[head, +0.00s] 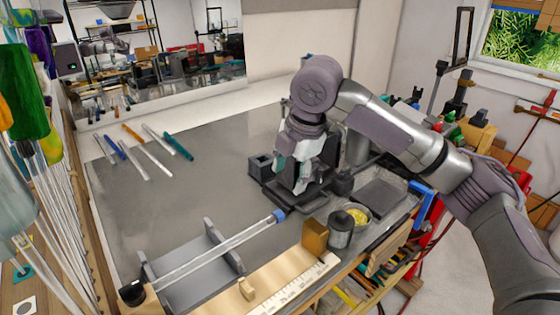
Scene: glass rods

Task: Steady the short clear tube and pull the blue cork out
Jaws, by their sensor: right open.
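A clear tube (215,252) lies on a grey cradle (205,270) with upright end plates, near the front of the table. A blue cork (279,215) sits at the tube's right end, and a dark cap (131,292) is near its left end. My right gripper (291,178) is open and points down over a dark fixture, above and a little right of the cork and apart from it. The fixture is partly hidden behind the gripper. My left gripper is not in view.
Several thin rods (155,158), some with coloured ends, lie on the table at the back left. A dark jar (341,230) and a dish with yellow contents (357,217) stand right of the cork. A wooden block (314,238) and ruler (295,285) lie in front. The table's middle left is clear.

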